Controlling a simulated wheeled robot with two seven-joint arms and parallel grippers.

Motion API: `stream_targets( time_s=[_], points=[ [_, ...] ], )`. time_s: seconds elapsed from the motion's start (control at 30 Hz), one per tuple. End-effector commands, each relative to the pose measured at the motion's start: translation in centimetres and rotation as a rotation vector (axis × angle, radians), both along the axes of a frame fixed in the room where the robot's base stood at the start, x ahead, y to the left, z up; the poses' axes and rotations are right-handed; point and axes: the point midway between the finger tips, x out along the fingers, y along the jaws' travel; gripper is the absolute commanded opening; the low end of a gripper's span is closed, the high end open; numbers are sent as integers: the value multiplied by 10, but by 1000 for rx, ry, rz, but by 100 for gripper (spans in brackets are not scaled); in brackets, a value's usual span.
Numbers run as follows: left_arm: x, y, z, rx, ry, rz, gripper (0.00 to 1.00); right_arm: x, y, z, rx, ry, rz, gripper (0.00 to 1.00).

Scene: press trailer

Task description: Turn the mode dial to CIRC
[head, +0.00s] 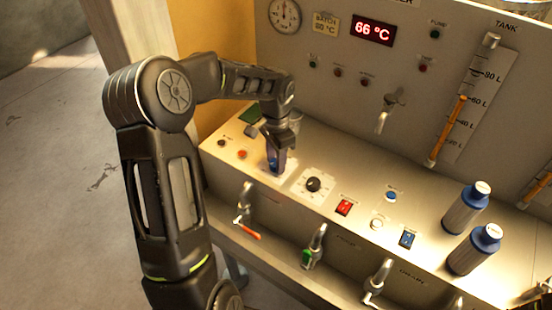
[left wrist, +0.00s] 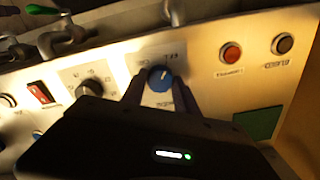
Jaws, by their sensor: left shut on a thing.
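A blue dial (left wrist: 160,79) stands on a white label plate on the sloped panel, in the left wrist view. It has a pale pointer mark near its upper edge; the lettering around it is too blurred to read. My left gripper (head: 276,168) reaches down onto this dial from above, with one finger on each side, shut on it. In the head view the gripper hides most of the dial. A black dial (head: 313,185) on its own scale plate sits just right of the gripper; it also shows in the left wrist view (left wrist: 88,88). My right gripper is not seen.
Valves with an orange handle (head: 249,234) and a green handle (head: 307,258) project below. A red display (head: 372,30) reads 66 °C.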

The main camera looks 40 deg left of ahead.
Motion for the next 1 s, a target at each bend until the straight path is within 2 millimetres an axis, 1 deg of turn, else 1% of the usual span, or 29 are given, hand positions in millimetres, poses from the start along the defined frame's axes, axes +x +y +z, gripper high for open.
stream_targets(
  time_s=[0.03,0.3,0.57,0.73,1.0],
  points=[
    [0,0,0,0,0,0,22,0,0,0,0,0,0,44],
    [0,0,0,1,0,0,0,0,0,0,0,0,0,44],
    [0,0,0,1,-1,8,0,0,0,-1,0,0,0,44],
    [1,0,0,1,-2,42,0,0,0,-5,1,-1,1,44],
    [1,0,-2,1,-2,182,0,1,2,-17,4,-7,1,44]
  ],
)
